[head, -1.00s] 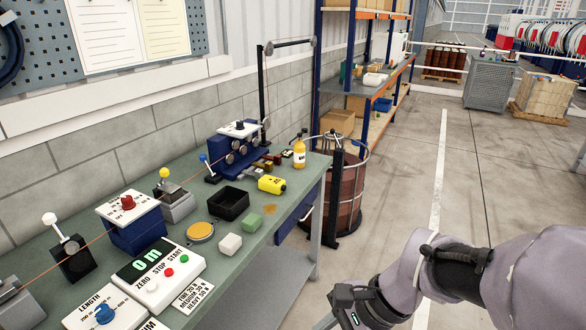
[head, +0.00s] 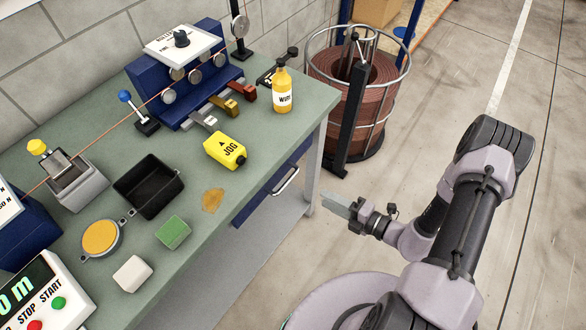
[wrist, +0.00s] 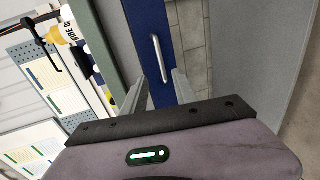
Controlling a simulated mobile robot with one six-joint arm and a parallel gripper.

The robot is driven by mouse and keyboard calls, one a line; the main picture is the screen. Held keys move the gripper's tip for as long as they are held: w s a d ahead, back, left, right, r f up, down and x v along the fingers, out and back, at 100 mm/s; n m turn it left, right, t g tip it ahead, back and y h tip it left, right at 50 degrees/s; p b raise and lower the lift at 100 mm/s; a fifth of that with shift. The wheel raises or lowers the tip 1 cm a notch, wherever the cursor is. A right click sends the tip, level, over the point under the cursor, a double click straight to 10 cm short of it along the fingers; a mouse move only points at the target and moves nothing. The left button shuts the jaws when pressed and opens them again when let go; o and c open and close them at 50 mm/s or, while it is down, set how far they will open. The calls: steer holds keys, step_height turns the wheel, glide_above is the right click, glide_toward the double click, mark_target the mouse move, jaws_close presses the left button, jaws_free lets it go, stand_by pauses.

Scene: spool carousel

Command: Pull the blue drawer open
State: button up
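The blue drawer (head: 262,196) sits under the front edge of the green-topped workbench, its front close to the bench edge. Its pale bar handle (head: 287,181) is on that front. In the wrist view the blue drawer front (wrist: 147,22) fills the top middle, with the handle (wrist: 157,58) standing out from it. My gripper (head: 327,199) is out in front of the drawer, apart from the handle. In the wrist view my gripper (wrist: 159,80) has its two fingers spread, with the handle showing beyond the gap and nothing held.
A wire-caged reel (head: 365,90) stands beyond the bench end. The floor before the drawer is clear.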

mark_target(289, 180)
steer(key=shift+b+x, duration=1.9)
steer(key=shift+x, duration=5.7)
steer(key=shift+s+r, duration=0.1)
jaws_close()
